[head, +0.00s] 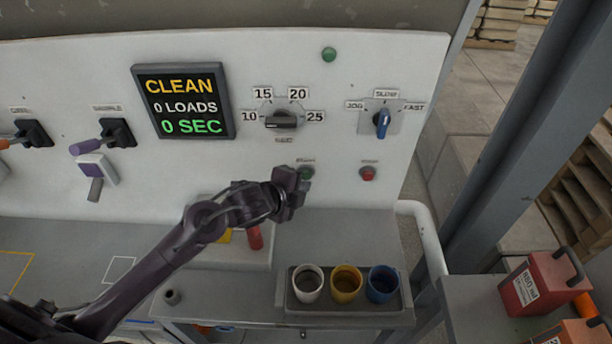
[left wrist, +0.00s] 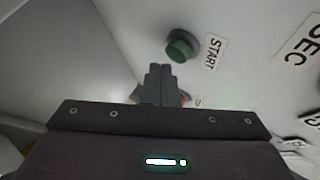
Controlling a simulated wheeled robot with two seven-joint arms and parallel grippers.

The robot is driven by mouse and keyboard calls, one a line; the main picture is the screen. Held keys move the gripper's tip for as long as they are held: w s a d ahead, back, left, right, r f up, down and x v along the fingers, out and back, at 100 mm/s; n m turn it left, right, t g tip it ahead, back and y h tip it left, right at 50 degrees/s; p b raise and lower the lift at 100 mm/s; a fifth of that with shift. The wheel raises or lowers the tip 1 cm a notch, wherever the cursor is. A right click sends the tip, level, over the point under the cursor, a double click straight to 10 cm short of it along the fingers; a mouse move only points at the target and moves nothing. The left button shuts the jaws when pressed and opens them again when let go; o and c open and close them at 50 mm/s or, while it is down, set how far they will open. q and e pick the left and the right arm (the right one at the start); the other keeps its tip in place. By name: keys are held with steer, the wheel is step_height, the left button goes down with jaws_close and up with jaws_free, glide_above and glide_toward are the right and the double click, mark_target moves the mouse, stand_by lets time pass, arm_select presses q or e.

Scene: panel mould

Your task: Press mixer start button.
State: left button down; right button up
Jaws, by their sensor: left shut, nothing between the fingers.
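The green start button (head: 307,173) is on the white upright panel (head: 240,60), partly hidden behind my left gripper (head: 293,186) in the head view. In the left wrist view the green button (left wrist: 181,47) is whole, beside a label reading START (left wrist: 212,52). My left gripper (left wrist: 160,72) is shut and empty, with its fingertips pointing toward the panel. In that view the fingertips are below and left of the button, apart from it in the picture. Their exact distance to the panel I cannot tell. The right gripper is not in view.
A red button (head: 367,173) is to the right. Above are a black dial (head: 282,121), a blue selector knob (head: 382,121) and a display (head: 184,101) reading CLEAN, 0 LOADS, 0 SEC. A tray (head: 345,318) with three cups is below. A red object (head: 254,238) stands under my gripper.

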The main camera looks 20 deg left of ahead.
arm_select(q)
steer(key=shift+w+a, duration=0.1)
steer(key=shift+w, duration=0.25)
steer(key=shift+w+a, duration=0.15)
steer(key=shift+w, duration=0.3)
stand_by(0.9)
steer(key=shift+s, duration=0.1)
steer(key=shift+s+d, duration=0.2)
steer(key=shift+s, duration=0.55)
steer(key=shift+s, duration=0.1)
steer(key=shift+s+d+b, duration=0.1)
steer(key=shift+s+d, duration=0.15)
steer(key=shift+s, duration=0.5)
steer(key=shift+s+d+b, duration=0.1)
steer(key=shift+s+d, duration=0.1)
steer(key=shift+s, duration=0.6)
steer(key=shift+s+d+b, duration=0.1)
steer(key=shift+s+d, duration=0.15)
steer(key=shift+s, duration=0.5)
